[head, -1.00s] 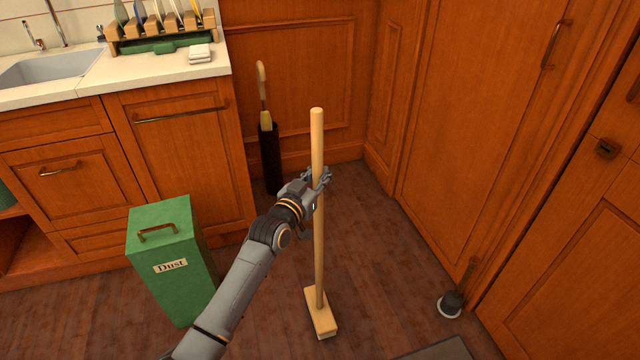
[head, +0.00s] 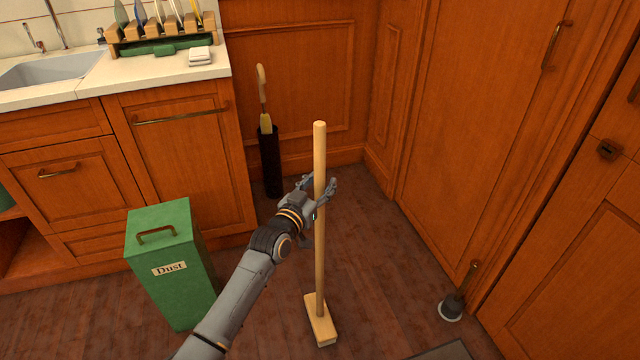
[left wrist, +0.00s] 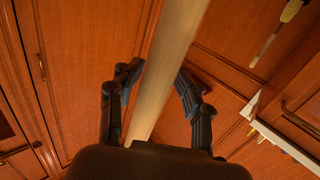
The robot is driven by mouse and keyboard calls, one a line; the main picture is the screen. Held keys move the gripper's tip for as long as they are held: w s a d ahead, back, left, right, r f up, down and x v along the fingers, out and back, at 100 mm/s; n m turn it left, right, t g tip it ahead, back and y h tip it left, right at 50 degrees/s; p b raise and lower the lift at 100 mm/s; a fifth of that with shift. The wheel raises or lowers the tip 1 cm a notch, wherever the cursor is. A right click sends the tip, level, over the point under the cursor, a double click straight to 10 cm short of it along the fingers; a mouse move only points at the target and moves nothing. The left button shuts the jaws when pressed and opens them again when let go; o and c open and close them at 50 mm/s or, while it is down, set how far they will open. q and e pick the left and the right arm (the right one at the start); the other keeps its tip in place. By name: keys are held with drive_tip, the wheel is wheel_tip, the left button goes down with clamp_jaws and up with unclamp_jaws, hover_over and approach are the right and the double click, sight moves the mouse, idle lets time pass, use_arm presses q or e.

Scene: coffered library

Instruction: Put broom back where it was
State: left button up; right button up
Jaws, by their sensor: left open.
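The broom (head: 319,240) stands nearly upright on the wooden floor in the head view, with its pale block head (head: 321,320) down and its handle up. My left gripper (head: 326,187) is open around the upper part of the handle. In the left wrist view the handle (left wrist: 168,60) runs between the two spread fingers of my left gripper (left wrist: 158,95), and a gap shows beside it. The right gripper is not in view.
A green dust bin (head: 172,262) stands left of my arm. A dark umbrella stand (head: 270,160) is by the panelled wall. A plunger-like tool (head: 453,303) is at the right by the cabinets. A counter with a sink (head: 50,70) is at the left.

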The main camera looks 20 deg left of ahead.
use_arm(q)
drive_tip(key=shift+s, duration=0.15)
drive_tip(key=s+a+p, duration=0.2)
drive_tip(key=s, duration=1)
drive_tip(key=s+d+f+g+y, duration=0.1)
drive_tip(key=s+f+g, duration=0.4)
drive_tip(key=f, duration=0.5)
drive_tip(key=s+d+f+g, duration=0.1)
drive_tip(key=s+f+g, duration=0.2)
drive_tip(key=s+f, duration=0.55)
drive_tip(key=s+f+g+y, duration=0.1)
drive_tip(key=s+f+g, duration=0.2)
drive_tip(key=s+f, duration=0.3)
drive_tip(key=s+f+g, duration=0.4)
drive_tip(key=s+f, duration=0.2)
drive_tip(key=s, duration=0.5)
drive_tip(key=shift+a+y, duration=0.25)
drive_tip(key=shift+y, duration=0.15)
drive_tip(key=shift+f, duration=0.1)
drive_tip(key=shift+c, duration=0.9)
drive_tip(key=shift+a, duration=0.1)
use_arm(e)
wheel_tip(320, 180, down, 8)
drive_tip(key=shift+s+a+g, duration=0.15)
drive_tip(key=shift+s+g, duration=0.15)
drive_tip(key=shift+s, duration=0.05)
